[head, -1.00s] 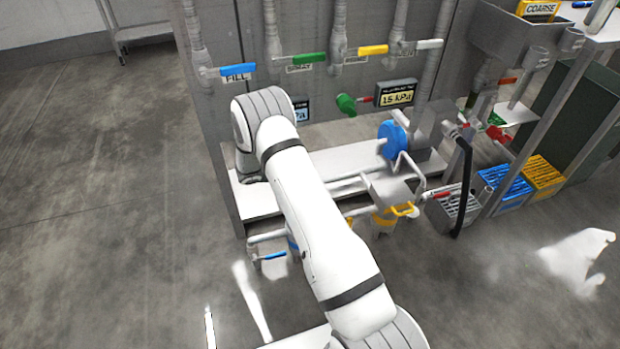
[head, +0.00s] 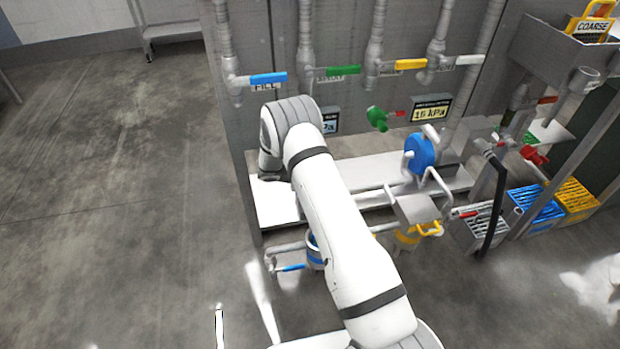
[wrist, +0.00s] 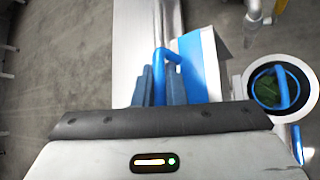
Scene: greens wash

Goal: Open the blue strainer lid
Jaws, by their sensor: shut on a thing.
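In the wrist view my gripper (wrist: 160,86) is shut on a bent blue handle (wrist: 166,56). A blue panel with a white face (wrist: 200,62) stands just right of the fingers; I cannot tell whether it is the lid that bears this handle. To the right is a round vessel (wrist: 251,84) with greens (wrist: 290,79) inside and a blue loop across its opening. In the head view the blue strainer (head: 315,252) is partly hidden behind my arm, low beside the bench. My fingers are hidden there.
Pipes with blue (head: 268,78), green (head: 343,70) and yellow (head: 410,64) valve handles line the wall panel. A blue disc (head: 420,153) stands upright above the white bench (head: 278,203). Blue and yellow crates (head: 577,196) are at right. The floor at left is clear.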

